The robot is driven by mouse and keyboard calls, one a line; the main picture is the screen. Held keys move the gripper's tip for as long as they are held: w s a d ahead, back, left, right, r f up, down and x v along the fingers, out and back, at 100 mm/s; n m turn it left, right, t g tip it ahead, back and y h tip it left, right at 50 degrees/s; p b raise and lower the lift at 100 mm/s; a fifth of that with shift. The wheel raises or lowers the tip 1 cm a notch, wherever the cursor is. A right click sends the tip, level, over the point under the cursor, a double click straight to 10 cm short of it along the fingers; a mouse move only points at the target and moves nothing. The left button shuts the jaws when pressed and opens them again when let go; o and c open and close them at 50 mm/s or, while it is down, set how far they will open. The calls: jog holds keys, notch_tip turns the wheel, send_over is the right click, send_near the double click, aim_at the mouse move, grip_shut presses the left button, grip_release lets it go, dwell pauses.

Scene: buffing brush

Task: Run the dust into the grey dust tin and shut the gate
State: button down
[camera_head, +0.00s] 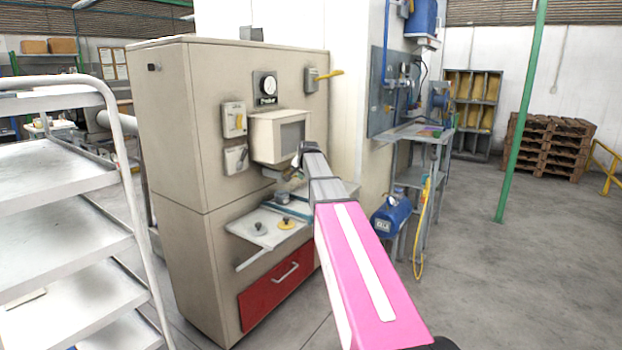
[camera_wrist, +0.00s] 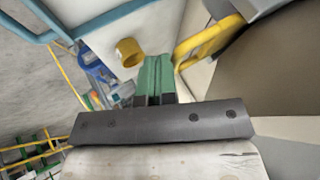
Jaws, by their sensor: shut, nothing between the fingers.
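My gripper (camera_wrist: 154,68) shows in the wrist view as two green fingers pressed together, with nothing between them. A yellow handle (camera_wrist: 204,42) is close on their right; I cannot tell whether they touch it. In the head view my arm reaches to just below the beige hood (camera_head: 279,136) on the cabinet front, and the fingertips are hard to make out. A grey round container (camera_head: 283,197), possibly the dust tin, is on the shelf (camera_head: 262,250) under the hood, partly behind my arm. I cannot make out any dust or how the gate stands.
The shelf also carries a yellow knobbed piece (camera_head: 286,224) and a grey one (camera_head: 259,229). A red drawer (camera_head: 268,296) is below. The cabinet (camera_head: 168,130) has a gauge (camera_head: 266,84), switch boxes and a yellow lever (camera_head: 330,73). A white shelf trolley (camera_head: 60,165) stands left.

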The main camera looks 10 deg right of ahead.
jog(key=shift+w+a, duration=0.5)
jog(key=shift+w, duration=0.15)
jog(key=s+d+r, duration=0.3)
jog(key=s+r, duration=0.4)
jog(key=s, duration=0.3)
jog(key=s+a+f+n+g, duration=0.25)
jog(key=s+f, duration=0.45)
jog(key=f, duration=0.4)
jog(key=s+a+f+n+g, duration=0.1)
jog(key=s+a+f+n, duration=0.15)
jog(key=s+f, duration=0.6)
jog(key=s+a+f+n+g, duration=0.1)
jog(key=s+a+f+g, duration=0.1)
jog(key=s+f, duration=0.6)
jog(key=s+a+f+n+g, duration=0.2)
jog(key=s+f, duration=0.6)
jog(key=f, duration=0.2)
jog(key=shift+a+f+n, duration=0.25)
jog(key=shift+n, duration=0.05)
jog(key=c, duration=1.8)
grip_release()
jog(key=shift+s+g, duration=0.1)
jog(key=shift+g, duration=0.15)
